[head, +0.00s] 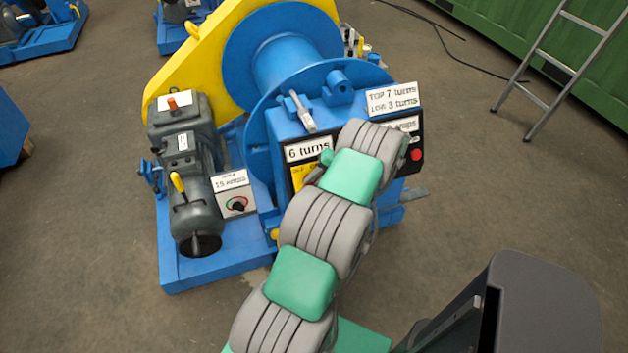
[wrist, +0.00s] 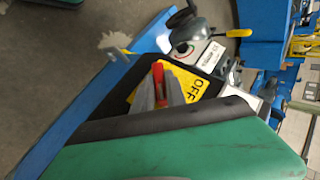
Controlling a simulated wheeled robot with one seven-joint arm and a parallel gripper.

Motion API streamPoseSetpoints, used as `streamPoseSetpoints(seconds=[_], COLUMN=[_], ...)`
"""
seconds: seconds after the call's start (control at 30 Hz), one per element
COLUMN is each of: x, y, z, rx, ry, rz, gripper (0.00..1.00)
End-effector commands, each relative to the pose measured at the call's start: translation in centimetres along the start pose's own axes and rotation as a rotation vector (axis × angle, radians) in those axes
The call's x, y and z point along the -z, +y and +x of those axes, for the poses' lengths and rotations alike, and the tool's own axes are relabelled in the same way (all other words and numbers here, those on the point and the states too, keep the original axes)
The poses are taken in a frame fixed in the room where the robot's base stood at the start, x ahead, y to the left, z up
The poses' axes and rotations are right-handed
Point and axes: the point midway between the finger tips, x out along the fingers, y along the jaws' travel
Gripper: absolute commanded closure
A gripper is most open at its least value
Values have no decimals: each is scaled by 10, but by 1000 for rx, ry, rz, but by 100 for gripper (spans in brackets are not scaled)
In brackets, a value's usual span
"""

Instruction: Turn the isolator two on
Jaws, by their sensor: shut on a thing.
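In the wrist view a yellow switch plate (wrist: 182,78) lettered OFF sits on a dark panel, with a red handle (wrist: 157,74) in front of it. My gripper (wrist: 158,90) has its grey fingers closed around the red handle. The lower part of the handle is hidden by the fingers and my green arm cover. A small white label (wrist: 209,56) lies beside the plate; its words are too blurred to read surely. In the head view only an edge of the yellow plate (head: 297,178) shows on the blue winch box, and my arm hides my gripper.
The blue winch box carries white signs, one reading 6 turns (head: 306,150). A grey motor (head: 188,150) and a knob box signed 15 wraps (head: 237,204) stand at left. A red button (head: 417,155) is at right. A ladder (head: 570,70) leans by a green container.

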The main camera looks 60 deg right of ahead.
Motion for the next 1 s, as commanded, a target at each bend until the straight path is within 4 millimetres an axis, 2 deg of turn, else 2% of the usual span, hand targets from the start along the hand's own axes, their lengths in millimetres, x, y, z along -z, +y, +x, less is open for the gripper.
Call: streamPoseSetpoints(seconds=[0.03,0.27,0.57,0.67,0.9,1.0], x=[2,1,1,2,2,1], y=[0,0,0,1,0,0], z=[0,0,-4,-19,-66,-76], rx=[0,0,0,-1,0,-1], ry=[5,3,3,5,4,3], rz=[1,0,-1,0,-1,0], gripper=[81,62,62,62,62,62])
